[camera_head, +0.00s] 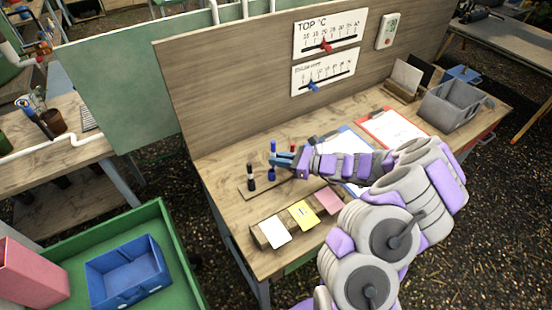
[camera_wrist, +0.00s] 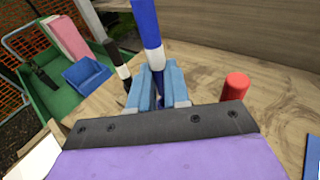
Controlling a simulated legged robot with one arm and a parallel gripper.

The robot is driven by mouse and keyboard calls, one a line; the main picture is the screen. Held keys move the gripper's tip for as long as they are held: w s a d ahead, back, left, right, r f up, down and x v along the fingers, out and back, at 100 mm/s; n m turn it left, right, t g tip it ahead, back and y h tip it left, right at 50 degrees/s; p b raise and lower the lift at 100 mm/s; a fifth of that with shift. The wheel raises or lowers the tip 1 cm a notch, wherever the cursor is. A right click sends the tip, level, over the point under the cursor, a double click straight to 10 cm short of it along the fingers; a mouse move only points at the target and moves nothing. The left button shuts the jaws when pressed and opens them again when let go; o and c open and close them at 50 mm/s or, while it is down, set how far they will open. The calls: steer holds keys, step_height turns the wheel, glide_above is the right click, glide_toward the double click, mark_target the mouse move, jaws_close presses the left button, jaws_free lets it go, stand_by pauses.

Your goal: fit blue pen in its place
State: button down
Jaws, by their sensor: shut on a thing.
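The blue pen (camera_head: 273,147) is upright, blue with a white band. My gripper (camera_head: 284,160), with light-blue fingers, is shut on it. In the wrist view the blue pen (camera_wrist: 147,22) rises from between the two fingers (camera_wrist: 161,88). A flat wooden strip (camera_head: 245,192) lies on the bench below. A black pen with a white band (camera_head: 251,177) stands upright on the strip, left of my gripper. A red pen (camera_head: 292,148) shows behind my gripper; its red end (camera_wrist: 236,86) is right of the fingers in the wrist view. I cannot tell whether the blue pen's lower end touches the strip.
A wooden block with white, yellow and pink cards (camera_head: 303,214) stands at the bench's front. Blue and red clipboards (camera_head: 393,127) lie right of my gripper, partly behind my arm. A grey bin (camera_head: 452,104) stands at the right. A wooden back panel (camera_head: 235,85) rises behind.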

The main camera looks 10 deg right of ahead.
steer(key=shift+a+f, duration=0.15)
steer(key=shift+a, duration=0.25)
steer(key=shift+d+f+b, duration=0.3)
steer(key=shift+f, duration=0.3)
steer(key=shift+a+f, duration=0.15)
steer(key=shift+a, duration=0.1)
steer(key=shift+a, duration=0.1)
steer(key=shift+d+f, duration=0.25)
steer(key=shift+f, duration=0.35)
steer(key=shift+f+b, duration=0.5)
steer(key=shift+f, duration=0.45)
